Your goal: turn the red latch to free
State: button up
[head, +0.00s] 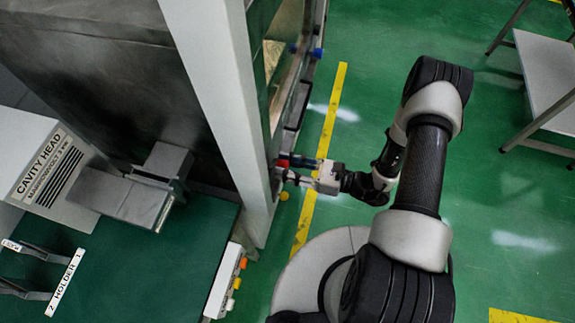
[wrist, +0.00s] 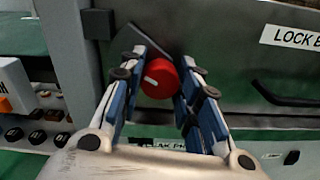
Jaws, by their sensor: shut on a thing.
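The red latch (wrist: 160,77) is a round red knob with a short white mark on its left side, set on a dark panel in the wrist view. My gripper (wrist: 163,62) has its blue-padded fingers on the left and right of the knob, shut on it. In the head view, my gripper (head: 298,170) reaches left to the cabinet front, and a small red bit of the latch (head: 283,163) shows at the fingertips. Most of the latch is hidden there by the fingers and cabinet edge.
A grey post (wrist: 72,55) stands left of the latch, with a white box and black buttons (wrist: 37,137) beyond it. A black handle (wrist: 284,95) sits right of the latch, below a "LOCK" label (wrist: 291,37). Green floor (head: 500,200) right of my arm is clear, with a table (head: 545,75) beyond.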

jog(key=c, duration=0.4)
jog(key=shift+o, duration=0.2)
jog(key=shift+n, duration=0.3)
jog(key=n, duration=0.3)
jog(key=shift+n+b, duration=0.35)
jog(key=shift+n, duration=0.05)
jog(key=n, duration=0.4)
jog(key=shift+b, duration=0.4)
jog(key=n+b, duration=0.1)
jog(key=n, duration=0.4)
jog(key=shift+f, duration=0.1)
jog(key=n+b, duration=0.1)
jog(key=n, duration=0.3)
jog(key=shift+n, duration=0.4)
